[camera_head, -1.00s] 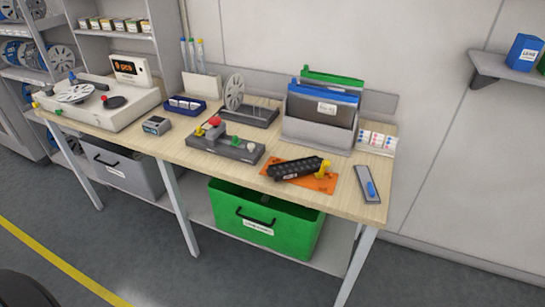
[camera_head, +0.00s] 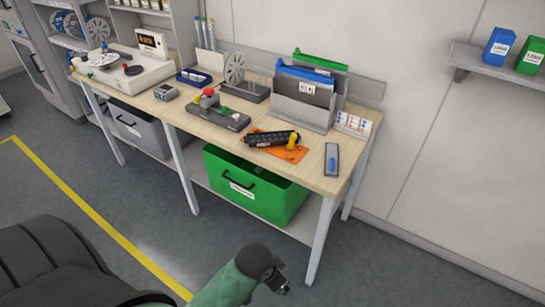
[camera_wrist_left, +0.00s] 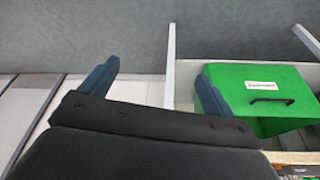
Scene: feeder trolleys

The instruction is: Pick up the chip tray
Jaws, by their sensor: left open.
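My left gripper (camera_wrist_left: 157,68) is open and empty, its two blue fingers wide apart. It is off the bench, below and in front of the top, with floor and a bench leg between the fingers. In the head view a green and dark arm part shows at the bottom. I cannot tell for sure which thing is the chip tray. A small blue tray (camera_head: 193,78) with white labels or pieces sits at the back of the bench. A black pocketed strip (camera_head: 268,139) with a yellow knob lies on an orange mat (camera_head: 292,154). My right gripper is not seen.
A wooden bench (camera_head: 312,176) holds a grey fixture (camera_head: 218,116), a reel stand (camera_head: 236,70), a grey file holder (camera_head: 300,113) and a flat grey piece (camera_head: 332,160). A green crate (camera_head: 255,190) stands below, also in the wrist view (camera_wrist_left: 245,80). The floor in front is clear.

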